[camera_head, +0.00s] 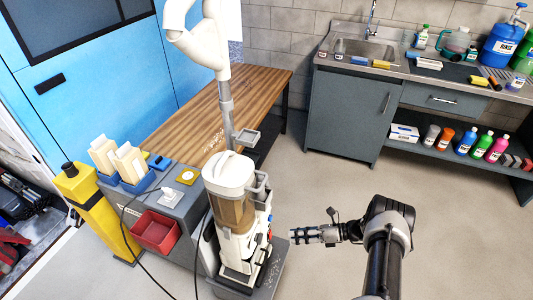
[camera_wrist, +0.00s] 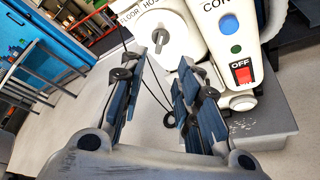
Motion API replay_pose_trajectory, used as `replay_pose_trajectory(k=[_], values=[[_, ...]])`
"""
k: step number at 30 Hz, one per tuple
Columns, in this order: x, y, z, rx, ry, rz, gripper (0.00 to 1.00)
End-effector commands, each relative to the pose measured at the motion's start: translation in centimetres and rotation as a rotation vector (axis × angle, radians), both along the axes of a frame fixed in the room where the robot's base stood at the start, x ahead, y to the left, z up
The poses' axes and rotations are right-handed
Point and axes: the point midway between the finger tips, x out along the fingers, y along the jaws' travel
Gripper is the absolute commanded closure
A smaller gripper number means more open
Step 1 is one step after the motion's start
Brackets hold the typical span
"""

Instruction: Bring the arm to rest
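My arm (camera_head: 385,255) reaches in from the lower right of the head view, bent at a dark joint, over open floor. My gripper (camera_head: 298,234) points left toward the white and grey machine (camera_head: 232,210), with a small gap visible between them. In the wrist view my gripper (camera_wrist: 160,75) has its two blue-padded fingers apart with nothing between them. Beyond them is the machine's front, with a grey dial (camera_wrist: 160,38), a blue button (camera_wrist: 228,24), a green light (camera_wrist: 236,49) and a red switch (camera_wrist: 243,74) marked OFF.
The machine stands on a grey base (camera_wrist: 270,122). Left of it are a grey cabinet with a red bin (camera_head: 156,232) and a yellow post (camera_head: 98,212). A wooden table (camera_head: 205,118) stands behind. The sink counter (camera_head: 400,68) and a bottle shelf are at upper right. Floor between is clear.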

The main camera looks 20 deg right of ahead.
Motion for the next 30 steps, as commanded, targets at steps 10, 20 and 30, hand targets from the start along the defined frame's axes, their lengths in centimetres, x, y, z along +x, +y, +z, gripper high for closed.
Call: replay_pose_trajectory(k=[10, 20, 30], values=[[2.0, 0.0, 5.5, -0.126, -0.103, 0.132, 0.70], [3.0, 3.1, 20.5, -0.460, -0.419, 0.539, 0.70], [-1.7, 7.7, 33.8, -0.757, -0.770, 0.970, 0.70]])
